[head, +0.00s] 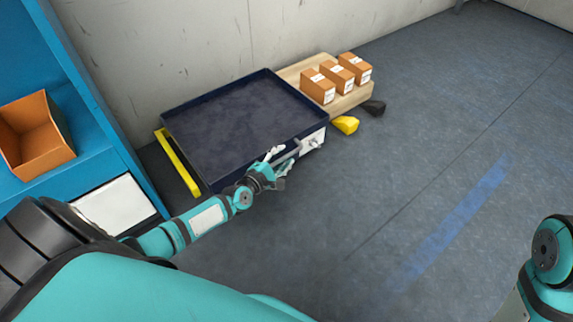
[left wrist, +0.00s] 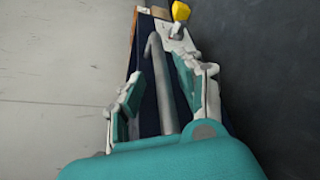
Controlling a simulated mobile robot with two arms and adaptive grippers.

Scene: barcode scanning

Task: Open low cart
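The low cart (head: 235,122) is a dark blue, empty, shallow tray on the floor against the wall. A grey bar handle (head: 306,145) is on its near right side, next to a white panel (head: 314,138). My left gripper (head: 281,160) is at this handle. In the left wrist view the grey bar (left wrist: 165,85) runs between the two spread fingers of the left gripper (left wrist: 164,92). A dark gap shows between the bar and the left-hand finger; the bar looks close to the right-hand finger. My right gripper is out of view.
Several orange boxes, one of them here (head: 318,87), stand on a wooden board (head: 350,100) beyond the cart. A yellow piece (head: 346,125) is by the cart's corner. A blue shelf (head: 85,130) with an orange bin (head: 38,140) is left. The floor at right is clear.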

